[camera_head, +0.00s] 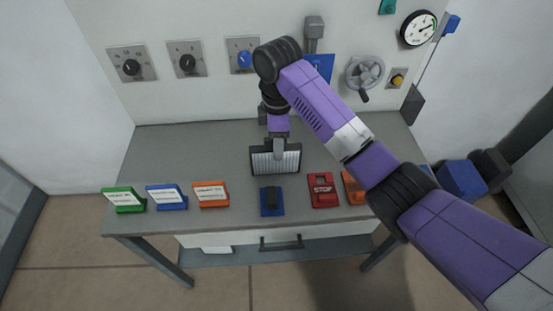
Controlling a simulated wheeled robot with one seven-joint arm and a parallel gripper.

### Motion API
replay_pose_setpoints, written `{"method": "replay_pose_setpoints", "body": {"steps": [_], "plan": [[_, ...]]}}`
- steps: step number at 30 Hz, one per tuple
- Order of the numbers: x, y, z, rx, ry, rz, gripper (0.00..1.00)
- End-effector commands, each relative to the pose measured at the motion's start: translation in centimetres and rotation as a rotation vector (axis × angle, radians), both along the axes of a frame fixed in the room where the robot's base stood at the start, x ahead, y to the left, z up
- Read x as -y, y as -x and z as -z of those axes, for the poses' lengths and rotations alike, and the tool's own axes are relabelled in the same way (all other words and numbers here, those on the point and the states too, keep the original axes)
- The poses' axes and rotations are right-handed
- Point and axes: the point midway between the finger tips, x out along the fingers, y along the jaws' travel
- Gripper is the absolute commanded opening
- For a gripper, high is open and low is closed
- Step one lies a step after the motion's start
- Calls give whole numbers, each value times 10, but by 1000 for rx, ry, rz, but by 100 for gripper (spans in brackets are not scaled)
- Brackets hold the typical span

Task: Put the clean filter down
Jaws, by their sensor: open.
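The filter (262,163), a white pleated panel in a dark frame, is on the grey table (150,150) near its middle. It looks tilted up toward the camera; I cannot tell exactly how it rests. My gripper (279,155) is right at the filter, in front of its upper middle part. The gripper is open. The fingertips are small and overlap the filter, so any contact is not clear. The pleats look pale and clean.
Green (124,199), blue (167,197) and orange (211,194) labelled blocks stand at the front left. A blue switch (271,201) and a red stop box (323,190) sit in front of the filter. Knobs, a handwheel (364,73) and a gauge (418,29) are on the wall. The table's back left is clear.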

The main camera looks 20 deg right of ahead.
Motion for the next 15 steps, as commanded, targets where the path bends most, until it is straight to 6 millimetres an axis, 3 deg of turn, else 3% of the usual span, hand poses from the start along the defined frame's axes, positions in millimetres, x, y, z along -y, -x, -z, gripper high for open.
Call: {"method": "replay_pose_setpoints", "body": {"steps": [7, 15], "plan": [[1, -3, 32, -2, 0, -1, 47], [1, -3, 37, -1, 1, -1, 47]]}}
